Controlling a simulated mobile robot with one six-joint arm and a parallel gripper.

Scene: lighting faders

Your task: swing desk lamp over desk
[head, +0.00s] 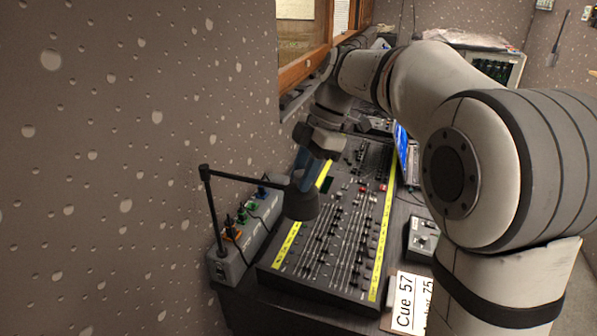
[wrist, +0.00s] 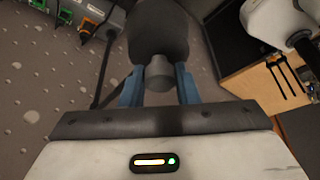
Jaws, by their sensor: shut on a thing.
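The black desk lamp (head: 302,201) has a thin post at the left of the desk and a horizontal arm reaching right. Its shade hangs over the left edge of the fader desk (head: 335,235). My gripper (head: 305,165) reaches in from behind the lamp head, with blue fingers. In the wrist view, the dark lamp head (wrist: 158,40) sits between my gripper's blue fingers (wrist: 158,85), which are shut on its grey neck. The exact contact is partly hidden by the lamp head in the head view.
A grey power box (head: 245,235) with coloured plugs stands along the wall left of the desk. A small control box (head: 422,238) and a "Cue 57" card (head: 408,303) lie to the right. A laptop (head: 405,150) is farther back. The speckled wall (head: 130,150) bounds the left.

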